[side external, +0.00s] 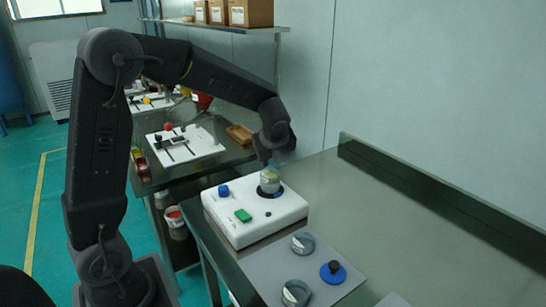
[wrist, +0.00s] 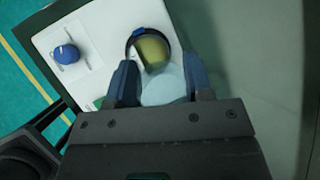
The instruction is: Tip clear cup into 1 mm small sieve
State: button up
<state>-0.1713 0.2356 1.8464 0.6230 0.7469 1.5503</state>
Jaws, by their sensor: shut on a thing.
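The white sieve machine (side external: 235,228) stands on the bench with a blue knob (side external: 223,191), a green button (side external: 243,215) and a dark round seat (side external: 287,193). My gripper (side external: 265,161) is just above this seat. In the wrist view my gripper (wrist: 160,84) is shut on a pale, see-through cup (wrist: 164,90). The cup (side external: 269,179) shows in the side view below my fingers, over the seat. Beyond the cup, a dark-rimmed ring (wrist: 130,45) encloses a yellow area (wrist: 153,52); I cannot tell whether this is material or mesh. The cup's tilt and contents are unclear.
A grey mat (side external: 270,262) in front holds two silver round pieces (side external: 303,243) (side external: 295,293) and a blue disc with a dark knob (side external: 333,272). The bench to the right is clear up to its raised back edge. A white board (side external: 205,143) lies on the table behind.

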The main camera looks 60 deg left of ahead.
jog(key=r+y, duration=0.1)
jog(key=y, duration=0.1)
jog(key=r+y, duration=0.1)
jog(key=shift+d+m+y, duration=0.2)
jog(key=shift+m+y, duration=0.2)
jog(key=shift+r+m+t+y, duration=0.2)
jog(key=shift+r+y, duration=0.3)
jog(key=shift+y, duration=0.35)
jog(key=shift+r+m+t+y, duration=0.1)
jog(key=shift+r+t+y, duration=0.1)
jog(key=shift+r+y, duration=0.5)
jog(key=shift+f, duration=0.25)
